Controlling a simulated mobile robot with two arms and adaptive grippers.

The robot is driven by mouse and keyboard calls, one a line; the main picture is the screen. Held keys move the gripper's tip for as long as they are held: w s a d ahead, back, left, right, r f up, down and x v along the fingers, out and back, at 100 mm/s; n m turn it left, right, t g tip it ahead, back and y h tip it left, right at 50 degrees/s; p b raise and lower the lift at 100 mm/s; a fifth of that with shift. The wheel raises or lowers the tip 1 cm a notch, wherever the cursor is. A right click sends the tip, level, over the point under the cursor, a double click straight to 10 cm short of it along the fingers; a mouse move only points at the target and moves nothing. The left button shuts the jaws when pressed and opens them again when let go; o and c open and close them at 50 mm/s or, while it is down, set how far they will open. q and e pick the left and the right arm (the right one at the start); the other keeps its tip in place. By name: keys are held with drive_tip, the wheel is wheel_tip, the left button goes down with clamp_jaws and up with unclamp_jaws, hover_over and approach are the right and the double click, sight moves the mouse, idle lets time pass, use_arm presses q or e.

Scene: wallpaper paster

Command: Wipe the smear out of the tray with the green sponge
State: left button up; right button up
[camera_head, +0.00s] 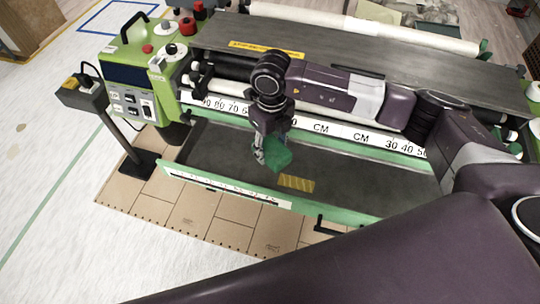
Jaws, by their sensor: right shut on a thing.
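The green sponge (278,157) is held in my right gripper (266,155), which is shut on it. The gripper points down over the middle of the long dark tray (215,150), which has a green front edge. The sponge is at or just above the tray floor; I cannot tell if it touches. A yellowish hatched patch (296,184) lies on the tray floor just right of and in front of the sponge. I cannot make out a separate smear for sure. My left gripper is not in view.
The pasting machine (340,60) has a green control box (140,75) at its left and a white number scale (340,131) along the tray's back. A black handle (325,226) stands at the front edge. Brown board (200,208) covers the floor in front.

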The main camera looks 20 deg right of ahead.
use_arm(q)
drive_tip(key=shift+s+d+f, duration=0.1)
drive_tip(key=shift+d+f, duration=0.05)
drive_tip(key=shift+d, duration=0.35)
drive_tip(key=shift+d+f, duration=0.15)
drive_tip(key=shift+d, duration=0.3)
use_arm(e)
wheel_tip(320, 180, down, 7)
drive_tip(key=w+m, duration=0.1)
drive_tip(key=m, duration=0.8)
drive_tip(key=shift+w+r, duration=0.2)
drive_tip(key=shift+w, duration=0.15)
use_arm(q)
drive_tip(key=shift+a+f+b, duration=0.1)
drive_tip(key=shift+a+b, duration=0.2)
